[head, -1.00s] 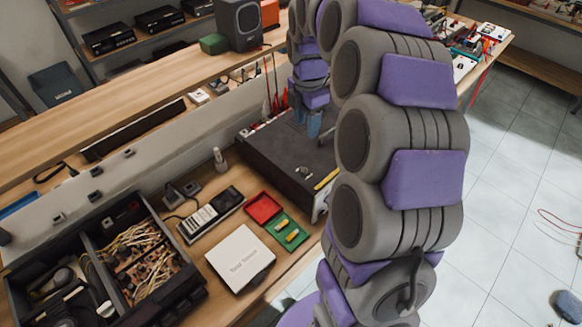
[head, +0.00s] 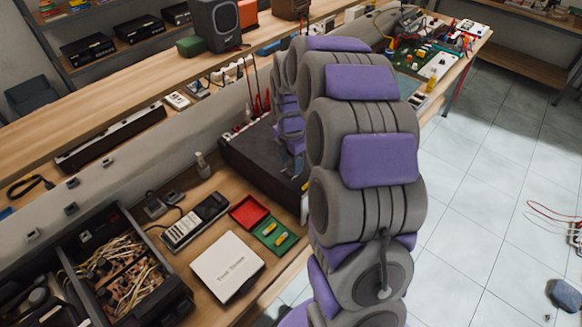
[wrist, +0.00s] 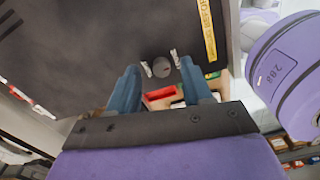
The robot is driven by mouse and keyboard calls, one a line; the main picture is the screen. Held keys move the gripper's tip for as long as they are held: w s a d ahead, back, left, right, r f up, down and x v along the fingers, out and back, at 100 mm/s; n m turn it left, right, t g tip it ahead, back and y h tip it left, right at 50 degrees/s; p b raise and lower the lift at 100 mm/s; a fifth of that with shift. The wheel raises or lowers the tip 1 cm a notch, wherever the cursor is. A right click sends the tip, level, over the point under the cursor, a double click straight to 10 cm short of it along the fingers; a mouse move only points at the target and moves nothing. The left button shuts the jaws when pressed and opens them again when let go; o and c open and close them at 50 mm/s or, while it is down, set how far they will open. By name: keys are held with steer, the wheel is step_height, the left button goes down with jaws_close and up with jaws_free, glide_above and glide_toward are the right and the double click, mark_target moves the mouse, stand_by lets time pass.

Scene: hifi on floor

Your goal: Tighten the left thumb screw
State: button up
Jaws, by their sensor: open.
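The hi-fi (head: 248,158) is a dark box with a black top on the wooden bench, partly hidden behind my arm in the head view. In the wrist view its black top (wrist: 85,50) fills the upper left. A round grey knob (wrist: 162,68) shows near its edge, with small pale metallic pieces on both sides. I cannot tell which of these is the left thumb screw. My gripper (wrist: 158,67) is open, its two blue fingers apart on either side of the knob in the picture. Contact and height are unclear. In the head view my gripper is mostly hidden.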

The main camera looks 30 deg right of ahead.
steer(key=shift+a+f, duration=0.5)
steer(key=shift+f, duration=0.35)
steer(key=shift+d, duration=0.1)
steer(key=shift+d, duration=0.25)
steer(key=c, duration=0.5)
steer(key=shift+a, duration=0.1)
jaws_close()
